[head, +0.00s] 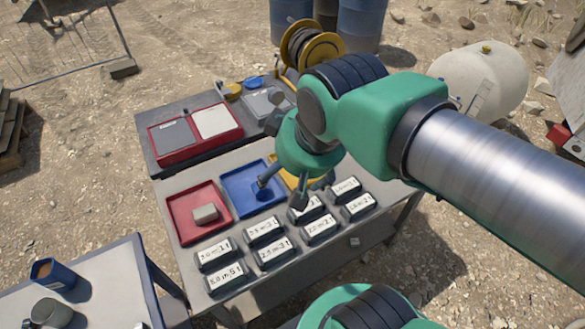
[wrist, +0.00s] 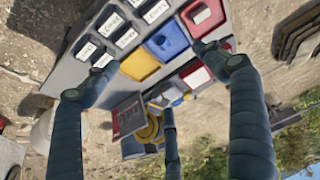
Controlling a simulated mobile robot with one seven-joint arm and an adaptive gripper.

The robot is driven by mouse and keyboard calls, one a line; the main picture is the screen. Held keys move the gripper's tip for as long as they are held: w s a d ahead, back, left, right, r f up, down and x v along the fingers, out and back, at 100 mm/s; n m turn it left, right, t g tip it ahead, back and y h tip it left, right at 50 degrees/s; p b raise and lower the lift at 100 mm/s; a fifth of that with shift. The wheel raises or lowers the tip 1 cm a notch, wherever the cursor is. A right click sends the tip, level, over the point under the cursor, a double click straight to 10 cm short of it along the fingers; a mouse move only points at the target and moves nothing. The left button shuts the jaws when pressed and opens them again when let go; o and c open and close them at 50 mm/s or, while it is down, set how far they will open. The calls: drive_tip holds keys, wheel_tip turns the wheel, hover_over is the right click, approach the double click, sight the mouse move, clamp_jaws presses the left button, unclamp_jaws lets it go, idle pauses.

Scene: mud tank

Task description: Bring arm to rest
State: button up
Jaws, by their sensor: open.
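My gripper (head: 292,192) hangs over the work table (head: 165,190), in front of the trays and labelled boxes in the head view. Its dark fingers are spread apart with nothing between them. They also show spread in the wrist view (wrist: 160,85). My green and silver arm reaches in from the right and hides part of the table. I cannot tell the exact height of the fingertips above the table.
A red tray (head: 180,222) holds a grey block (head: 205,214). A blue tray (head: 236,180) and a partly hidden yellow tray (wrist: 140,66) are beside it. Several labelled black boxes (head: 263,231) stand in front. A hose reel (head: 312,47) and white tank (head: 482,78) are behind.

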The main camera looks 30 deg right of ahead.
drive_tip(key=shift+s+r+m, duration=0.4)
drive_tip(key=shift+s+r, duration=0.05)
drive_tip(key=shift+s, duration=0.25)
drive_tip(key=shift+f, duration=0.1)
wheel_tip(320, 180, down, 2)
drive_tip(key=shift+f+b, duration=0.2)
drive_tip(key=shift+b, duration=1.05)
